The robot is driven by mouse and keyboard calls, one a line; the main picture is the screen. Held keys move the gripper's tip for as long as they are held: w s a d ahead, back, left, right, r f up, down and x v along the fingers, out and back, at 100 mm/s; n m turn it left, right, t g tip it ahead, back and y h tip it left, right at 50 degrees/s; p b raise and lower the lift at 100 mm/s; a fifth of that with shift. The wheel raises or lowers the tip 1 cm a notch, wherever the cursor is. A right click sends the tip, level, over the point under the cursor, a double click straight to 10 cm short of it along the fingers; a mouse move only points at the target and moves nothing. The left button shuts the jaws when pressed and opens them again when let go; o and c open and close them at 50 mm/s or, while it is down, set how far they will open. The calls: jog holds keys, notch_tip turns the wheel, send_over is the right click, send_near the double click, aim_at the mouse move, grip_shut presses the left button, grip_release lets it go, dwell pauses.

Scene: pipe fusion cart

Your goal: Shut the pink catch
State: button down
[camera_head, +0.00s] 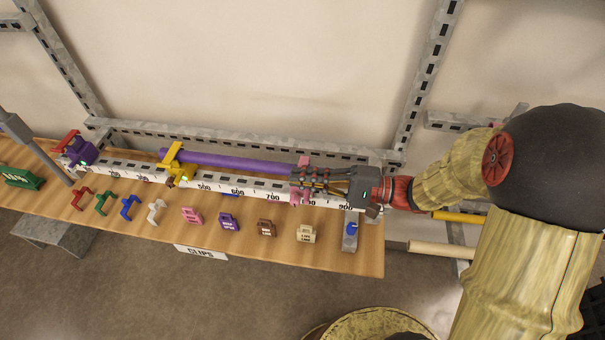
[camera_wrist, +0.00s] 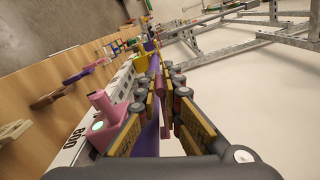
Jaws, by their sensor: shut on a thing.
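The pink catch (camera_head: 300,197) sits on the white numbered rail toward its right end. Its base (camera_wrist: 104,112) shows at the left in the wrist view, with a short post and a small pale green light. My gripper (camera_head: 309,180) lies along the rail over the catch, and pink parts show on both sides of it. In the wrist view my gripper (camera_wrist: 162,82) is shut on a pink part of the catch, between its fingers. The fingers hide much of the catch, and I cannot tell how far its arm is closed. A purple pipe (camera_head: 235,163) runs along the rail.
A yellow catch (camera_head: 174,166) and a purple catch with a red arm (camera_head: 78,150) stand farther left. Several loose coloured clips, such as a pink clip (camera_head: 192,216), lie along the wooden shelf (camera_head: 345,258) in front. Metal frame bars (camera_head: 240,142) run behind.

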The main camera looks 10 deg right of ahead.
jog(key=shift+s+f, duration=0.25)
jog(key=shift+f, duration=0.85)
jog(key=c, duration=1.9)
grip_release()
jog(key=shift+w, duration=0.1)
jog(key=shift+d, duration=0.25)
jog(key=v, duration=1.1)
jog(key=shift+d, duration=0.2)
